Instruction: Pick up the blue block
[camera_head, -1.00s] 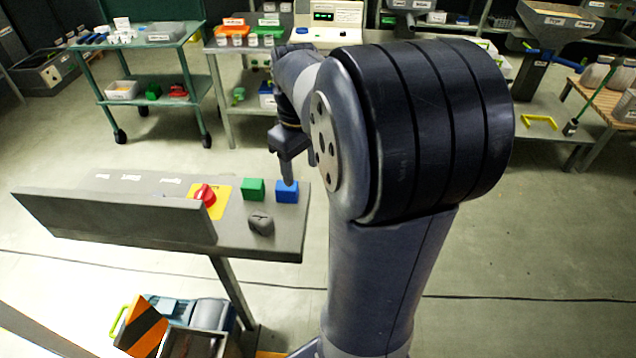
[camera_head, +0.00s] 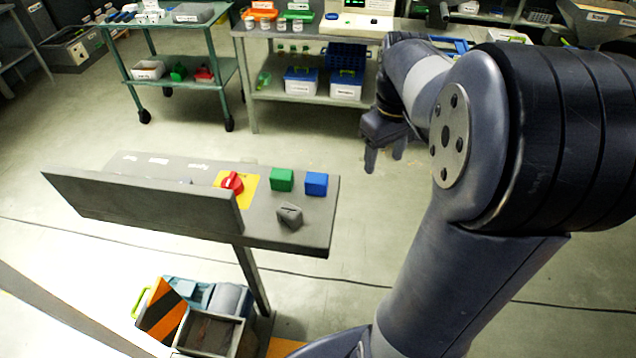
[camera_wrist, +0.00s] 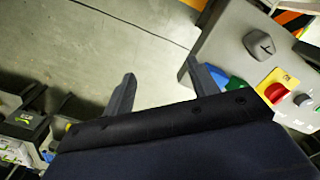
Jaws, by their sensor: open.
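The blue block (camera_head: 316,184) sits on the right end of the grey panel table (camera_head: 270,215), to the right of the green block (camera_head: 282,180). In the wrist view the blue block (camera_wrist: 217,78) is partly hidden behind a finger, with the green block (camera_wrist: 237,84) next to it. My gripper (camera_head: 384,160) is to the right of the table, apart from the blue block, with its two fingers spread. In the wrist view my gripper (camera_wrist: 160,85) is open, with only floor visible between the fingers.
A red knob on a yellow plate (camera_head: 234,183) and a grey lump (camera_head: 290,215) are on the same table. An upright grey board (camera_head: 140,205) runs along its front edge. A green cart (camera_head: 185,65) and a bench (camera_head: 300,93) stand behind. The floor right of the table is clear.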

